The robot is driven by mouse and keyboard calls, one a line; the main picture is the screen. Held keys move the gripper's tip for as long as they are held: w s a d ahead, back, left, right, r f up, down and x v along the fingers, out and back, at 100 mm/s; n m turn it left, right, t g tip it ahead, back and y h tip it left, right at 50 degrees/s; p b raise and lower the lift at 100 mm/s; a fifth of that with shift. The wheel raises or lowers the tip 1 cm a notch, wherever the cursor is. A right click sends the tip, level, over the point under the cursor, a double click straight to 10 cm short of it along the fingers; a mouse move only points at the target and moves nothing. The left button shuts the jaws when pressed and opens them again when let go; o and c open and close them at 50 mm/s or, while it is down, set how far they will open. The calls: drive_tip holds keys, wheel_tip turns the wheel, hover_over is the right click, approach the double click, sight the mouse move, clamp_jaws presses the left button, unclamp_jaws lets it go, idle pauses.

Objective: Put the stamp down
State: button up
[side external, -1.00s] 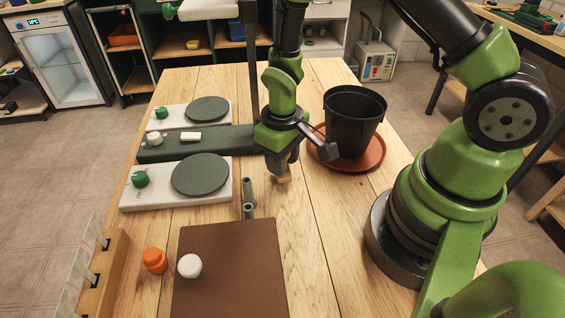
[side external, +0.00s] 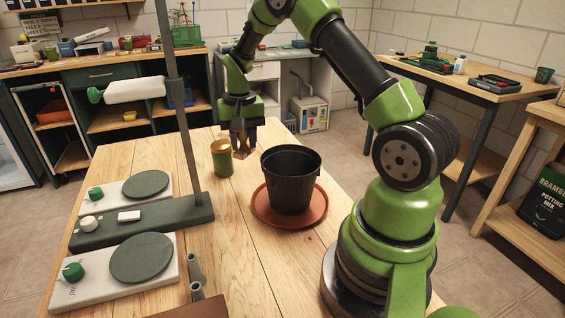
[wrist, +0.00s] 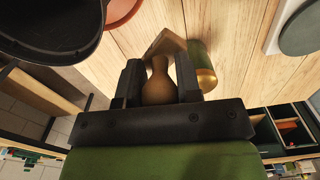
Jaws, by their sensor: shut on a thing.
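The stamp (side external: 241,152) has a turned wooden handle and a wooden block below it. My gripper (side external: 243,139) is shut on it near the far end of the wooden table, behind the black pot. In the wrist view the stamp's handle (wrist: 158,82) is between the two dark fingers of my gripper (wrist: 158,72), with the block beyond the fingertips. I cannot tell whether the block touches the table. A green can with a brass-coloured rim (side external: 222,159) stands close beside the stamp; it also shows in the wrist view (wrist: 202,62).
A black pot (side external: 290,185) stands in a terracotta saucer (side external: 262,211) just in front of my gripper. A stand with an upright post (side external: 180,120) and two plates with round dark tops (side external: 141,258) are at the left. Bare table lies between the stand and the saucer.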

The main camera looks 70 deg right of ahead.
drive_tip(key=s+d+m, duration=0.2)
drive_tip(key=d+m, duration=0.2)
drive_tip(key=d, duration=0.4)
drive_tip(key=s+d+m, duration=0.2)
drive_tip(key=d+m, duration=0.2)
drive_tip(key=d, duration=0.4)
wheel_tip(320, 180, down, 5)
drive_tip(key=shift+w, duration=0.1)
drive_tip(key=shift+f, duration=2.2)
drive_tip(key=shift+f, duration=0.15)
drive_tip(key=o, duration=0.9)
